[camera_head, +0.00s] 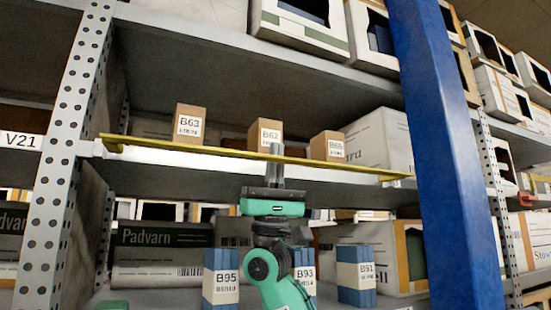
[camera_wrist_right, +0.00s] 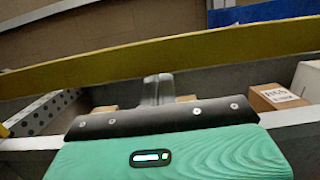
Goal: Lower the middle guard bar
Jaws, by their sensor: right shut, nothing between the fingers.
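The yellow guard bar (camera_head: 215,152) spans the middle shelf's front edge, just in front of small brown boxes. It looks close to level and crosses the wrist view (camera_wrist_right: 240,47) from side to side. My right gripper (camera_head: 276,155) is shut and empty, pointing up at about the middle of the bar. Its fingers overlap the bar in the head view. In the right wrist view the fingertips (camera_wrist_right: 158,88) show close below the bar's lower edge; I cannot tell whether they touch it. My left gripper is not in view.
Brown boxes B63 (camera_head: 190,125), B62 (camera_head: 265,134) and B65 (camera_head: 328,146) stand behind the bar. Blue boxes such as B95 (camera_head: 221,277) stand on the lower shelf. A perforated upright (camera_head: 65,150) is at left, a thick blue post (camera_head: 445,150) at right.

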